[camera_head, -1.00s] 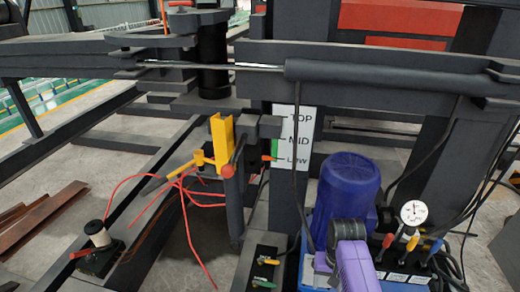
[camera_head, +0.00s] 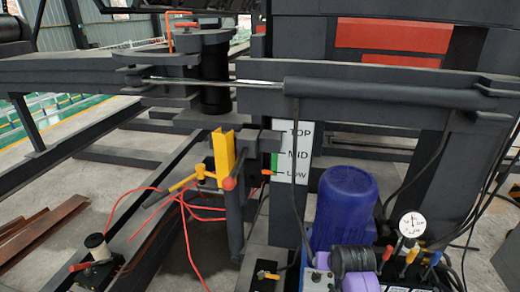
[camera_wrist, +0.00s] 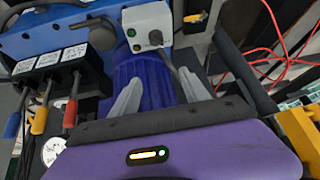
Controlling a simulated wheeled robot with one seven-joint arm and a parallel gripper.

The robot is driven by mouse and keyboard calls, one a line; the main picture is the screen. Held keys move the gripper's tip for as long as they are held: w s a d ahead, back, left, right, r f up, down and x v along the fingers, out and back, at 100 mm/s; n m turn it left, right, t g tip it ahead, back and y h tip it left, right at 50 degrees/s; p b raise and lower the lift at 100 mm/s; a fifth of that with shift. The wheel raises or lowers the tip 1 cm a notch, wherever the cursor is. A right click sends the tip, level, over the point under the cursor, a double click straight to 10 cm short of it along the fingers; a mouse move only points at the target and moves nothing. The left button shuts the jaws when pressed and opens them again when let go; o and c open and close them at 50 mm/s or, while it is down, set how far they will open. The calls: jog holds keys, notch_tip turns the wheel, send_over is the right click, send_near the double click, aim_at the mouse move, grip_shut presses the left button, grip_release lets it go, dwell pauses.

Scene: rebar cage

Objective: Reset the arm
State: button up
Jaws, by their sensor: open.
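My gripper (camera_wrist: 160,80) shows in the wrist view with its purple body along the bottom. Its two pale grey fingers are spread apart and nothing is between them that they hold. The blue-purple motor (camera_wrist: 153,92) lies behind the fingers; I cannot tell the distance. In the head view, a dark and purple part of my arm (camera_head: 356,262) shows at the bottom, in front of the motor (camera_head: 345,205). The fingers cannot be made out there.
Several levers (camera_head: 412,252) and a gauge (camera_head: 412,225) stand right of the motor. A small button box (camera_wrist: 147,25) is ahead of the fingers. A yellow bracket (camera_head: 223,155) with red cable (camera_head: 190,235) is at left. Steel beams and a cylinder (camera_head: 370,88) cross above.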

jog(key=s+r+t, duration=0.2)
jog(key=s+r, duration=0.4)
jog(key=s, duration=1)
jog(key=s+r+n+t, duration=0.1)
jog(key=s+r+t, duration=0.2)
jog(key=s, duration=1.4)
jog(key=s+a+r+t, duration=0.1)
jog(key=s+r+t, duration=0.2)
jog(key=s+r, duration=0.6)
jog(key=s, duration=0.7)
jog(key=shift+s, duration=0.4)
